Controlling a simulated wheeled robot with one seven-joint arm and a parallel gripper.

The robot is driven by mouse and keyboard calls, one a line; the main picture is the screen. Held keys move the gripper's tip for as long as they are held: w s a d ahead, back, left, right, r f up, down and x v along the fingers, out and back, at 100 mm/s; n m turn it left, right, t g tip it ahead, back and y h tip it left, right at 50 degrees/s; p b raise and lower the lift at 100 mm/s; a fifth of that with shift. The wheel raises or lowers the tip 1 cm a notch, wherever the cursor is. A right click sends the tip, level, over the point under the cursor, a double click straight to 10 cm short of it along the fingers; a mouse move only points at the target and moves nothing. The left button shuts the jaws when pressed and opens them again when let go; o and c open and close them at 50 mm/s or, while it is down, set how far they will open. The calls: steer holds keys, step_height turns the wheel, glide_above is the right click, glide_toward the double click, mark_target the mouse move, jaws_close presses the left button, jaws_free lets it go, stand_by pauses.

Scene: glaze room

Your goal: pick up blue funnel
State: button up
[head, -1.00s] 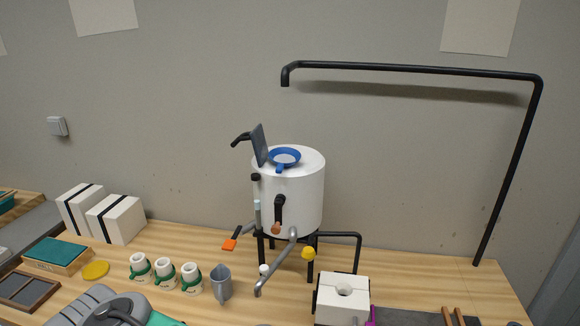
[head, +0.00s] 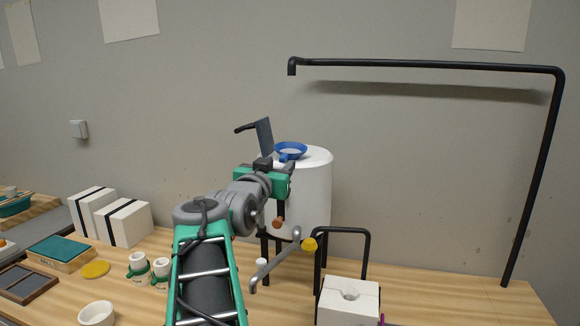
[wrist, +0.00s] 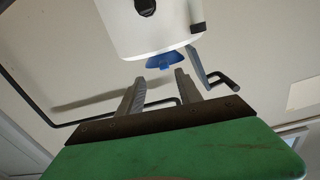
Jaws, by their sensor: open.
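The blue funnel (head: 291,149) sits on top of the white cylindrical tank (head: 314,190), beside the raised grey lid with its black handle (head: 263,134). My gripper (head: 277,166) is in front of the tank near its top, just below and in front of the funnel in the head view. In the wrist view the two fingers of my gripper (wrist: 158,85) are apart with nothing between them. There the blue funnel (wrist: 162,61) shows partly past the tank's edge, beyond the fingertips. The rest of the funnel is hidden by the tank.
The grey spout (head: 274,262), with a yellow knob (head: 309,244), sticks out low from the tank. A black pipe (head: 430,68) arches behind at right. A white block (head: 348,300), cups (head: 138,267) and boxes (head: 123,222) stand on the table.

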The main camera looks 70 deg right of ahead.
mark_target(282, 159)
steer(key=d, duration=0.2)
steer(key=w+d+p, duration=0.1)
steer(key=d, duration=0.1)
steer(key=d+p, duration=0.1)
steer(key=d, duration=0.1)
steer(key=shift+w+d, duration=0.15)
steer(key=shift+w, duration=0.2)
steer(key=shift+c, duration=0.3)
jaws_close()
stand_by(0.6)
